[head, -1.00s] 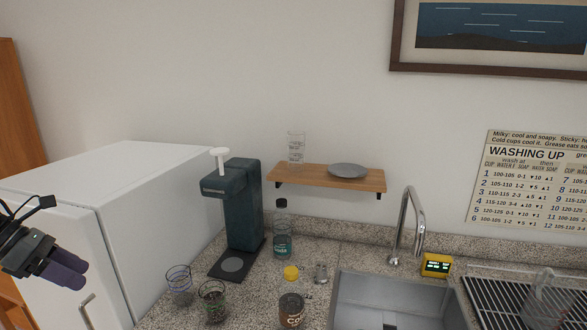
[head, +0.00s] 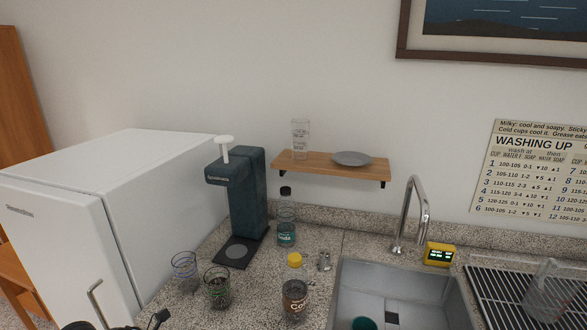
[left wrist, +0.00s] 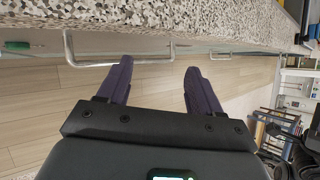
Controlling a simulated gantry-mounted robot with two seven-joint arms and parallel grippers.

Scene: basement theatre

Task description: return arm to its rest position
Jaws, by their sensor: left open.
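My left gripper (left wrist: 158,80) shows in the left wrist view. Its two purple fingers are spread apart with nothing between them. Beyond the fingers are a metal bar handle (left wrist: 115,63) and the speckled counter edge (left wrist: 160,20), with wooden floor around. In the head view only dark parts of my left arm show at the bottom left edge; its fingers are out of that view. My right gripper is in neither view.
A white fridge (head: 110,190) stands at left. A shelf (head: 315,165) hangs above.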

